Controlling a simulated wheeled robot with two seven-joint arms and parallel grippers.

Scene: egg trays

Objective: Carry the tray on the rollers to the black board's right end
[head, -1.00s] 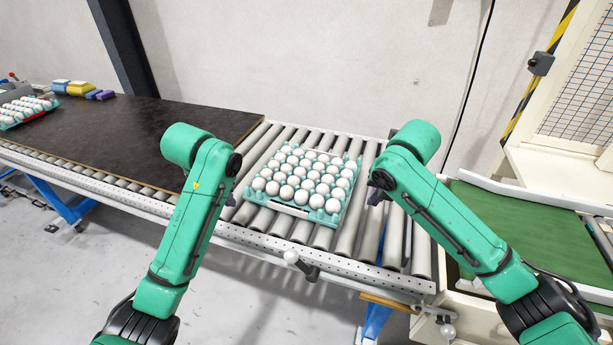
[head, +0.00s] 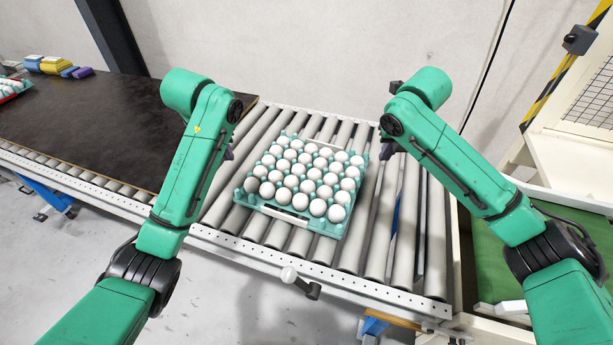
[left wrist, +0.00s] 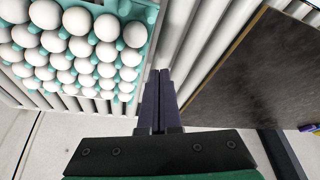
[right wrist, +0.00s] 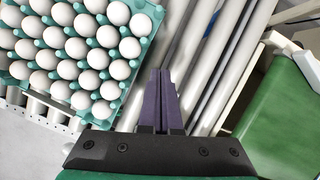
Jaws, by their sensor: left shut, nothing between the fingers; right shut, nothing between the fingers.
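The teal tray (head: 243,213) full of white eggs sits on the grey rollers (head: 378,245), turned a little, between my two arms. The black board (head: 95,118) lies to its left; its right end meets the rollers partly behind my left arm. My left gripper (head: 229,153) is shut and empty, left of the tray and apart from it. In the left wrist view its fingers (left wrist: 160,75) point between tray and board. My right gripper (head: 388,152) is shut and empty, just right of the tray. In the right wrist view its fingers (right wrist: 160,75) are beside the tray's edge.
A green belt (head: 505,255) with a cream machine frame (head: 560,160) stands at the right.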

